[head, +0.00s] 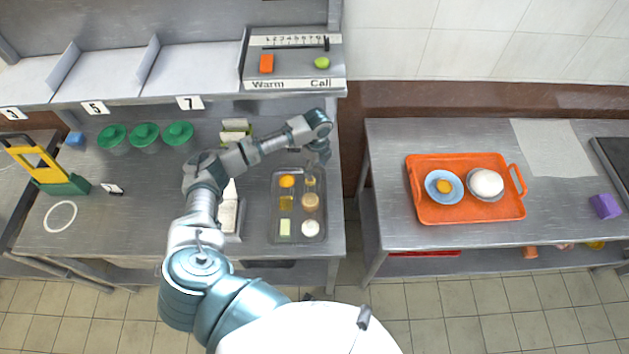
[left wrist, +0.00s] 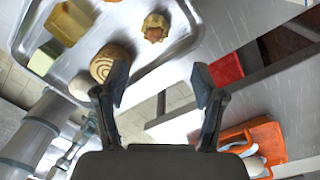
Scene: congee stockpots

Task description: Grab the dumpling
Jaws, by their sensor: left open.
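The likely dumpling is a small yellowish, pleated piece with an orange-brown top (left wrist: 155,27), on the metal tray (left wrist: 187,40) in the left wrist view. In the head view it appears as a small yellow-brown piece (head: 310,182) at the tray's upper right, just below my left gripper (head: 317,160). In the left wrist view, my left gripper (left wrist: 160,86) has its fingers spread with nothing between them. The dumpling lies beyond the fingertips, apart from them. My right gripper is not in view.
The metal tray (head: 275,236) also holds a spiral bun (head: 310,201), a white bun (head: 310,228) and several other pieces close by. A gap separates this table from the right table, where an orange tray (head: 465,213) holds a blue bowl (head: 432,190) and a white bun (head: 486,182).

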